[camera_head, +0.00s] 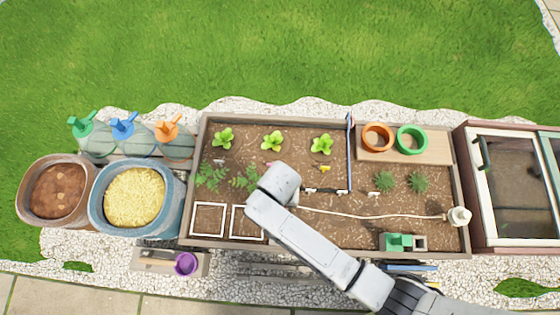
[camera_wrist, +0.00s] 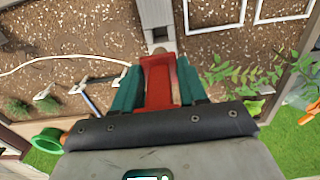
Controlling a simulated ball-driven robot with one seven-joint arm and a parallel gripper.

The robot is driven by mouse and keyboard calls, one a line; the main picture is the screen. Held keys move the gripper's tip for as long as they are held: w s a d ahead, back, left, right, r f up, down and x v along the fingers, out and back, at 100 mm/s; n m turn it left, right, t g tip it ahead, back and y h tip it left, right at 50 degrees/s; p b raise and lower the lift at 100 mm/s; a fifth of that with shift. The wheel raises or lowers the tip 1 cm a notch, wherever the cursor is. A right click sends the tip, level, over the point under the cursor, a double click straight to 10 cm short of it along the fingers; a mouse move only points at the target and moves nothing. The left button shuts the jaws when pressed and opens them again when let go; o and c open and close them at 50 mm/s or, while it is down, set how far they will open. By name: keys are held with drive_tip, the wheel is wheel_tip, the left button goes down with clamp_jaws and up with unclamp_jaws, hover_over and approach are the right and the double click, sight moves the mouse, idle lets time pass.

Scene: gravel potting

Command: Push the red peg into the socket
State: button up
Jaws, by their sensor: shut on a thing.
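The red peg (camera_wrist: 160,82) is between the two teal fingers of my gripper (camera_wrist: 159,88) in the wrist view. The gripper is shut on it. The peg's far end lies close to a small tan piece at the end of a grey block (camera_wrist: 157,28) above the soil. I cannot tell whether the peg touches that block, or whether the block is the socket; no socket opening shows clearly. In the head view my arm covers the peg and the gripper over the middle of the planting bed.
The planting bed (camera_head: 198,170) holds leafy plants and two white square frames (camera_head: 208,203). A pale hose (camera_head: 390,217) and a blue pole (camera_head: 349,150) lie right of the arm. Orange (camera_head: 377,127) and green (camera_head: 412,128) pots stand at the back right.

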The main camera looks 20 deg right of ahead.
drive_tip(key=shift+f+b, duration=1.95)
drive_tip(key=shift+b, duration=0.2)
drive_tip(key=shift+f+b, duration=0.3)
drive_tip(key=shift+f, duration=0.95)
drive_tip(key=shift+p, duration=0.4)
drive_tip(key=shift+f+b, duration=1.9)
drive_tip(key=shift+f, duration=1.15)
drive_tip(key=o, duration=1)
drive_tip(key=shift+r, duration=0.1)
wheel_tip(320, 180, up, 11)
drive_tip(key=p, duration=0.5)
drive_tip(key=shift+p, duration=0.4)
